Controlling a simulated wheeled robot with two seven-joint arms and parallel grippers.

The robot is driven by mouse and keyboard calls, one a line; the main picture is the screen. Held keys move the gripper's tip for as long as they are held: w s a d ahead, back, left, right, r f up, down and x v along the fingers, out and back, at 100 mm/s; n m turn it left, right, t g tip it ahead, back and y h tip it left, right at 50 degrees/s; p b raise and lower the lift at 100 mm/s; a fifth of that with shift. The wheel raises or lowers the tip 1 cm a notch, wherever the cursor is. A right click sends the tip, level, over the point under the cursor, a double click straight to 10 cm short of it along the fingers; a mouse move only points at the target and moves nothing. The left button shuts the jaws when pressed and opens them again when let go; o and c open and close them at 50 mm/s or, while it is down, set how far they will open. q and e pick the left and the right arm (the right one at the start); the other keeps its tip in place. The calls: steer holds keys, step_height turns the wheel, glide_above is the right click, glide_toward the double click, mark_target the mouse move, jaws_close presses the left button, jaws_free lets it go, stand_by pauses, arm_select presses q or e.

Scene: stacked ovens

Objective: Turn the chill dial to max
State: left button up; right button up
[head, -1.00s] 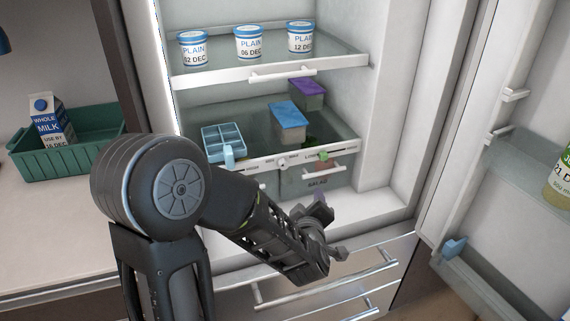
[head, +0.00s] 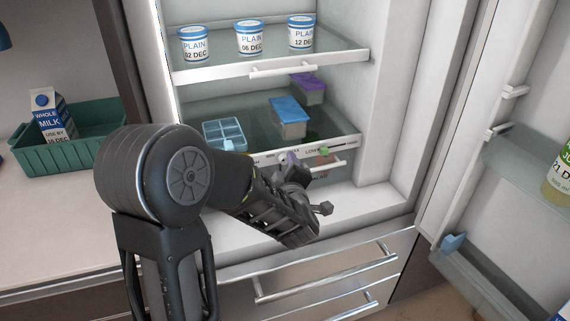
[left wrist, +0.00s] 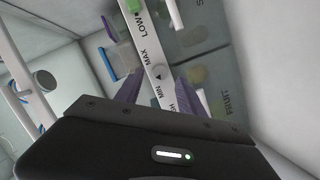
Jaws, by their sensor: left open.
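The chill dial (left wrist: 158,73) is a small round knob on a white strip, between the printed words MAX and MIN in the left wrist view. Its pointer is too small to read. My left gripper (left wrist: 160,76) is open, with its two purple fingers on either side of the dial in that picture. Whether they touch it I cannot tell. In the head view my left gripper (head: 296,164) is in front of the strip on the lower shelf edge and partly hides the dial there. My right gripper is not in view.
A green slider (head: 325,150) sits on the same strip, right of the gripper. Above are a blue-lidded box (head: 288,108), a purple-lidded box (head: 308,84) and a pale blue tray (head: 222,133). Tubs stand on the upper shelf (head: 270,68). The fridge door (head: 455,130) stands open at right.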

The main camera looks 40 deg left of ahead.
mark_target(284, 159)
arm_select(q)
steer(key=shift+x, duration=1.3)
jaws_close()
